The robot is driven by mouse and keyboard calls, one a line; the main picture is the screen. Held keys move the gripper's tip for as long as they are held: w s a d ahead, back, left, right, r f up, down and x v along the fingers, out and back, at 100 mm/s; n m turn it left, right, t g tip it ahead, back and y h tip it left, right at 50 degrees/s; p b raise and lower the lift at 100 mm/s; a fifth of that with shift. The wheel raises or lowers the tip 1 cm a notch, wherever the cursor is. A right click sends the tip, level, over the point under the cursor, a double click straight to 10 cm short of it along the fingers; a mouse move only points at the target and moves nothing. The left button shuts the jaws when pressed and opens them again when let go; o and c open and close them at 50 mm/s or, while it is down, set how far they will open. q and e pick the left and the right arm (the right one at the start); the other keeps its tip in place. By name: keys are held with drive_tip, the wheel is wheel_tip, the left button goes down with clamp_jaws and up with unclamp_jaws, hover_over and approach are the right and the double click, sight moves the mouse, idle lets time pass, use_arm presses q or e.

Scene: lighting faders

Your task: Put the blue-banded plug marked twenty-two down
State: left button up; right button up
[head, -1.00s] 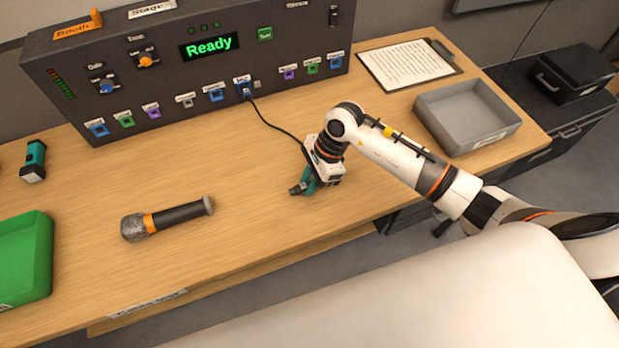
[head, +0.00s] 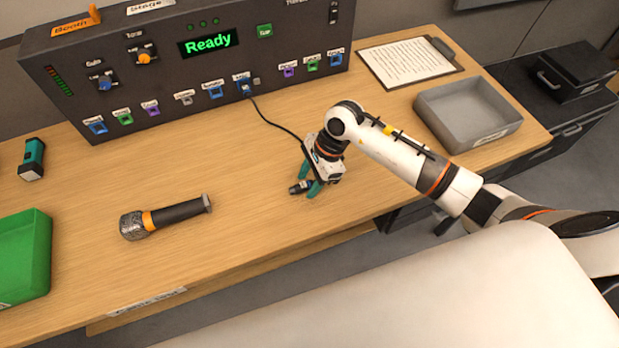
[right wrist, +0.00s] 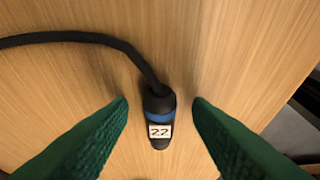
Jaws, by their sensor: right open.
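The plug marked 22 (right wrist: 159,117) lies on the wooden desk in the right wrist view. It has a black body, a blue band and a white label, and its black cable runs off to the upper left. My right gripper (right wrist: 160,108) is open, with a green finger on each side of the plug and a gap to both. In the head view the right gripper (head: 308,188) is low over the desk, with the plug's dark end (head: 298,188) at its fingertips. My left gripper is not in view.
A black cable (head: 275,122) runs from a port on the control panel (head: 160,80) towards the plug. A microphone (head: 165,217) lies to the left. A grey tray (head: 468,115) stands at the right, a green tray (head: 22,258) at the left. The desk between is clear.

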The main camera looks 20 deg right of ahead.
drive_tip(key=shift+r+p, duration=0.3)
drive_tip(key=shift+r, duration=0.2)
drive_tip(key=b+v, duration=0.2)
drive_tip(key=v, duration=0.9)
drive_tip(key=shift+d+r, duration=0.15)
drive_tip(key=shift+r, duration=0.1)
